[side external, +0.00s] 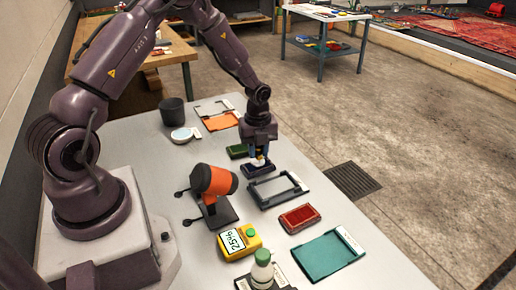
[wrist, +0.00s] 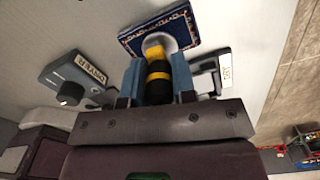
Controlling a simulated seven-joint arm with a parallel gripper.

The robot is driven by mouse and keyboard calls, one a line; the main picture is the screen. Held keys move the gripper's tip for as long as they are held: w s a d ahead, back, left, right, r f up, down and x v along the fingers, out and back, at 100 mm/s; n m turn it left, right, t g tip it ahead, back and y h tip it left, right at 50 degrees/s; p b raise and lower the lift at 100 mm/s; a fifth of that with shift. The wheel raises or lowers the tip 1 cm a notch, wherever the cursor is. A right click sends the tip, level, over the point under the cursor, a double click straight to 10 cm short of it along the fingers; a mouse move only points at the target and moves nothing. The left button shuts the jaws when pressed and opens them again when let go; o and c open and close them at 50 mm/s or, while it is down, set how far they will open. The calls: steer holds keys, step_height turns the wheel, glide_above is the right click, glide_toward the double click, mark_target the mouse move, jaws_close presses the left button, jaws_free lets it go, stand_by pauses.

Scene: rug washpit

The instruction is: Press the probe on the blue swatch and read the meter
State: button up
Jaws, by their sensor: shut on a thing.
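The blue swatch (side external: 258,171) lies on the table below my gripper (side external: 260,153). In the wrist view the swatch (wrist: 180,22) shows a patterned border. My gripper (wrist: 157,75) is shut on the probe (wrist: 157,84), a black body with yellow bands. The probe points down, and its pale round tip overlaps the lower part of the swatch. It appears to touch, but I cannot confirm firm contact. The yellow meter (side external: 240,243) stands near the front of the table.
A green swatch (side external: 238,151) lies close behind-left, a red swatch (side external: 300,217) to the front right. A grey tray (side external: 262,198) sits beside the blue swatch.

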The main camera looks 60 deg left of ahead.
steer(key=shift+f, duration=0.6)
stand_by(1.5)
steer(key=shift+r, duration=3.55)
steer(key=shift+w, duration=0.1)
